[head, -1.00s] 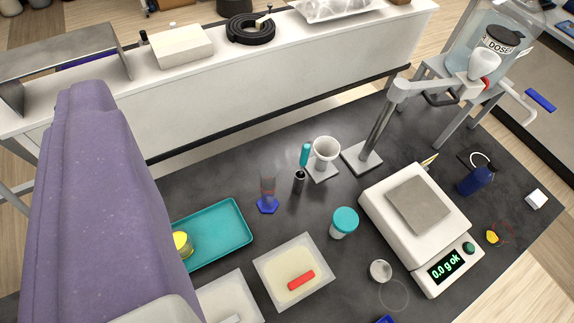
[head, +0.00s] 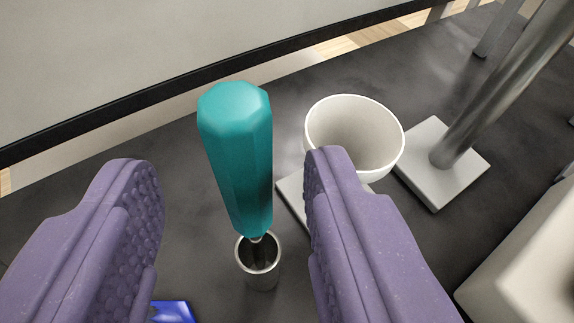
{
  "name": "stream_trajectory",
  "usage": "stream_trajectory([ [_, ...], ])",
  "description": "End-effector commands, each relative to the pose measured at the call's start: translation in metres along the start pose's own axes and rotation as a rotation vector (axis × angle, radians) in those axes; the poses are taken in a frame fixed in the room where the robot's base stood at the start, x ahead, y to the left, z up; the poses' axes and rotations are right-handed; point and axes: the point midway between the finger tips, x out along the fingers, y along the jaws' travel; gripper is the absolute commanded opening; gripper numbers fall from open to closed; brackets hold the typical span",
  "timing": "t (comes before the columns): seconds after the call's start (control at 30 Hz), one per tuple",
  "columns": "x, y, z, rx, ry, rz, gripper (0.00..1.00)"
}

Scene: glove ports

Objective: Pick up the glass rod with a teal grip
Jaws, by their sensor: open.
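The teal grip (head: 238,160) of the glass rod stands nearly upright and leans slightly. Its lower end goes into a small dark metal holder (head: 258,258), so the rod below the grip is mostly hidden. My gripper (head: 232,180) is open, with one purple textured finger to the left of the grip and one to the right. There is a clear gap on both sides, and neither finger appears to touch the grip.
A white cup (head: 354,138) stands close behind the right finger, on a pale square base. A metal post on a white base plate (head: 440,165) stands farther right. A blue piece (head: 172,311) shows at the bottom. Dark bench lies clear to the left.

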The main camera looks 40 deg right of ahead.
Motion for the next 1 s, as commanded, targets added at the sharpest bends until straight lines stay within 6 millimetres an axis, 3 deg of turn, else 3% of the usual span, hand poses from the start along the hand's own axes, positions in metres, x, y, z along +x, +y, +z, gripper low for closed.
stream_trajectory([
  [0.23, 0.04, 0.004, 0.0, 0.001, 0.0, 0.0, 0.49],
  [0.5, 0.044, 0.004, -0.003, 0.001, -0.001, -0.001, 0.49],
  [0.53, 0.044, 0.004, -0.003, 0.001, -0.001, -0.001, 0.46],
  [0.73, 0.044, 0.004, -0.003, 0.001, -0.001, -0.001, 0.0],
  [1.0, 0.044, 0.004, -0.004, 0.001, 0.0, -0.001, 0.0],
])
